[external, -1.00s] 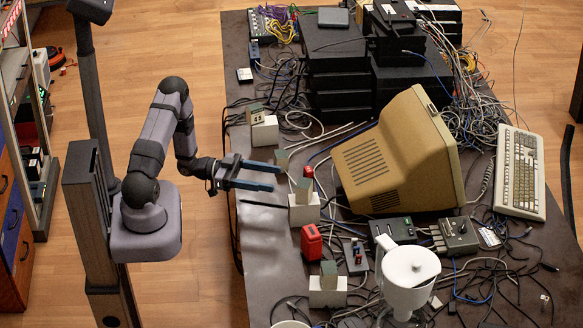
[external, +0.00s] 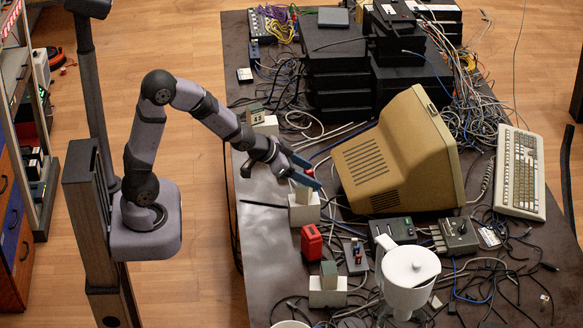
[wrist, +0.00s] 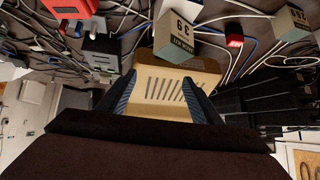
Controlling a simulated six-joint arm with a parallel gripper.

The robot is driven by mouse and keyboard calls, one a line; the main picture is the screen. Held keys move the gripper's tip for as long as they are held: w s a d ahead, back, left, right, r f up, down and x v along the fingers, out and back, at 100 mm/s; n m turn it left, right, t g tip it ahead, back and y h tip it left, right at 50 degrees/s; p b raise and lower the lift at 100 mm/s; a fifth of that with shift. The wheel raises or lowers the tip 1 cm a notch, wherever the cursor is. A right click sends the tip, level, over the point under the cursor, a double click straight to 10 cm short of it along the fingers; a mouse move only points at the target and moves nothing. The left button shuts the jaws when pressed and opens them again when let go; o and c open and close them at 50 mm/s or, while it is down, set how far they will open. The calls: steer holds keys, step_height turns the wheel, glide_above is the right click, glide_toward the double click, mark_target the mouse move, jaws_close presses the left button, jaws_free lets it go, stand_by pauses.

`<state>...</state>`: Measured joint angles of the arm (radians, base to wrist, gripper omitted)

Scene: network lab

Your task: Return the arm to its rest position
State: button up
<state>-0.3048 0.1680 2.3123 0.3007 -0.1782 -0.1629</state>
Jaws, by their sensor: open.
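My gripper (external: 311,178) is reached out over the left side of the table, beside the tan monitor. Its blue fingers are apart and tilted down to the right, above a white stand (external: 304,213) with a grey-green block (external: 303,194). Whether a finger touches this block, I cannot tell. In the wrist view the fingers (wrist: 160,100) are spread with nothing held between them. The monitor's vented tan case (wrist: 172,84) shows beyond the gap. A grey-green block marked 39 (wrist: 175,40) stands just past the fingers. My arm is bent with its elbow high.
The tan monitor (external: 395,155) stands just right of my gripper. White stands with blocks are behind (external: 266,125) and in front (external: 327,292). A red box (external: 311,242) and a white jug (external: 408,278) are nearer. Cables spread widely.

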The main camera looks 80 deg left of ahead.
steer(key=s+d+g+p, duration=0.1)
steer(key=s+d+g, duration=0.2)
steer(key=s, duration=0.5)
steer(key=s+d+f+m+g+h+p, duration=0.1)
steer(key=s+d+g, duration=0.2)
steer(key=s+d, duration=0.3)
steer(key=s+d+g+h+p, duration=0.1)
steer(key=s+d+g, duration=0.2)
steer(key=s, duration=0.7)
steer(key=shift+s+d+f+m+p, duration=0.15)
steer(key=shift+s+d+m+p, duration=0.2)
steer(key=shift+d, duration=0.3)
